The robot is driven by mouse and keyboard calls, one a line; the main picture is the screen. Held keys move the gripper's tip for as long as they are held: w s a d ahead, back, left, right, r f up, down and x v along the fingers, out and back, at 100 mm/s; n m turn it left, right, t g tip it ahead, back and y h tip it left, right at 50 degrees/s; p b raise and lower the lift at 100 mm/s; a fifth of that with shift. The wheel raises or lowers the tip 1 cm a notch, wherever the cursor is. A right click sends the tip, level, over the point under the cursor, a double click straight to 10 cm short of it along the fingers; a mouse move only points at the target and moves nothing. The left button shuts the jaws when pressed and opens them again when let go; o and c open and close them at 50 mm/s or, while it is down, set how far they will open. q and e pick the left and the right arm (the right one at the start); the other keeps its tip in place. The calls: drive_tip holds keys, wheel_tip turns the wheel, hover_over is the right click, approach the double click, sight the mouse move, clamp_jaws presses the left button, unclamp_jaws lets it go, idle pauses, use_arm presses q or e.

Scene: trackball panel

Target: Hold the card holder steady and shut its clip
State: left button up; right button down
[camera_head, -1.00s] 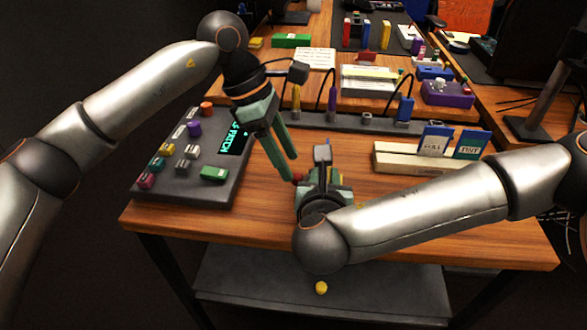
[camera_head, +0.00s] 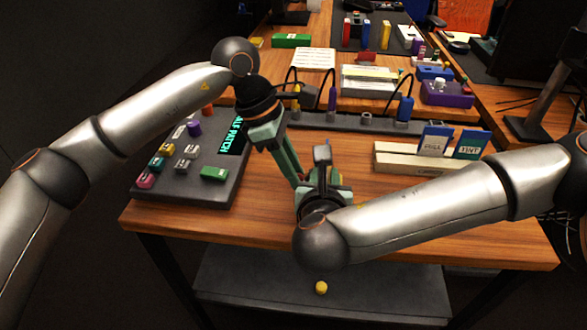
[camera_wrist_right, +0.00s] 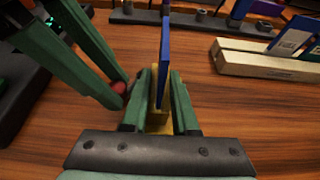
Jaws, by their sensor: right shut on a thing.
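The card holder, with a yellow base (camera_wrist_right: 157,122) and a blue card (camera_wrist_right: 166,60) standing upright in it, is between my right gripper's fingers in the right wrist view. My right gripper (camera_wrist_right: 160,105) is shut on it. In the head view my right gripper (camera_head: 322,180) mostly hides the holder. A small red part (camera_wrist_right: 119,88), perhaps the clip's end, shows left of the holder. My left gripper (camera_wrist_right: 119,92) has its fingertips at this red part; it also shows in the head view (camera_head: 297,178). Whether its fingers close on the part is unclear.
A dark control panel (camera_head: 228,187) with coloured knobs lies left of the grippers. A cream block (camera_head: 400,160) holding two blue-topped cards stands to the right. A dark strip with cables (camera_head: 350,123) runs behind. Bare wooden table (camera_head: 440,235) lies at front right.

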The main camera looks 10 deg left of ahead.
use_arm(q)
clamp_jaws()
drive_tip(key=shift+s, duration=0.1)
drive_tip(key=shift+s+d+n, duration=0.15)
drive_tip(key=shift+d+n, duration=0.05)
drive_tip(key=shift+n, duration=0.5)
drive_tip(key=o, duration=0.7)
unclamp_jaws()
drive_tip(key=v, duration=1.2)
drive_tip(key=shift+s, duration=0.25)
